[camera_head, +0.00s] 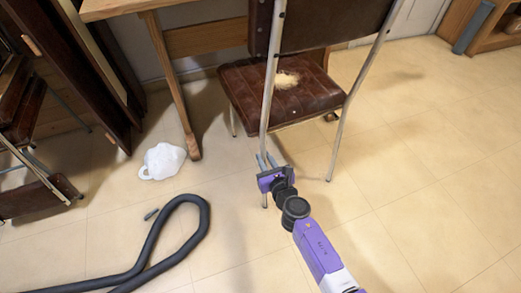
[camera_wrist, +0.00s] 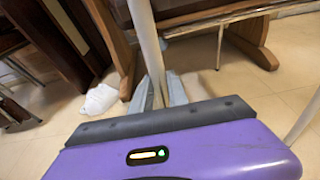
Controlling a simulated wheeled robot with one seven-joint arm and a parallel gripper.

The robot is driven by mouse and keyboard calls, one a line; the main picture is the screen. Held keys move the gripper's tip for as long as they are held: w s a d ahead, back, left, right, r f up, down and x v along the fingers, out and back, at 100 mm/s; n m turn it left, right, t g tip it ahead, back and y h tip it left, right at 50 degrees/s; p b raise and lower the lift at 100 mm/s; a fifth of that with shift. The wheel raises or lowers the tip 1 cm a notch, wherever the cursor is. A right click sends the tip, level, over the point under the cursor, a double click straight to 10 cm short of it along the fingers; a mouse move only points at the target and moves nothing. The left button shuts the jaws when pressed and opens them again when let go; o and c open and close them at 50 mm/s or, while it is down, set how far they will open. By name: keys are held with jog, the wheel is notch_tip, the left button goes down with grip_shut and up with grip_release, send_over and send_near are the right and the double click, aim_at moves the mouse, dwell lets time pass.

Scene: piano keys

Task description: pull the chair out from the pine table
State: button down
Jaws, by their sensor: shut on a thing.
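The chair (camera_head: 283,92) has a dark brown padded seat, a brown back and thin light metal legs. It stands on the floor at the top middle of the head view, beside the pine table (camera_head: 180,85). My gripper (camera_head: 265,160) is low at the chair's near left leg. In the wrist view my gripper (camera_wrist: 160,92) is shut on that pale leg (camera_wrist: 146,40), which passes between the fingers. The seat has a worn pale patch. The table's top is mostly cut off by the frame edge.
A white crumpled bag (camera_head: 162,161) lies on the floor by the table leg. A thick dark hose (camera_head: 190,235) curves across the floor at lower left. Dark furniture (camera_head: 35,130) stands at the left. Tiled floor (camera_head: 430,190) is clear at the right.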

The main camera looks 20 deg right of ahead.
jog(key=f+v, duration=0.3)
jog(key=v, duration=0.9)
jog(key=shift+s, duration=0.45)
dwell(0.8)
jog(key=shift+s+a+f, duration=0.1)
jog(key=shift+f+b+v, duration=0.2)
jog(key=shift+v, duration=0.55)
jog(key=shift+f+b+v, duration=0.15)
jog(key=shift+b+v, duration=0.1)
jog(key=shift+v, duration=0.55)
jog(key=shift+f+b+v, duration=0.2)
jog(key=shift+v, duration=0.55)
jog(key=shift+s+r, duration=0.1)
jog(key=shift+s, duration=0.05)
jog(key=c, duration=1)
grip_release()
jog(key=shift+s, duration=0.1)
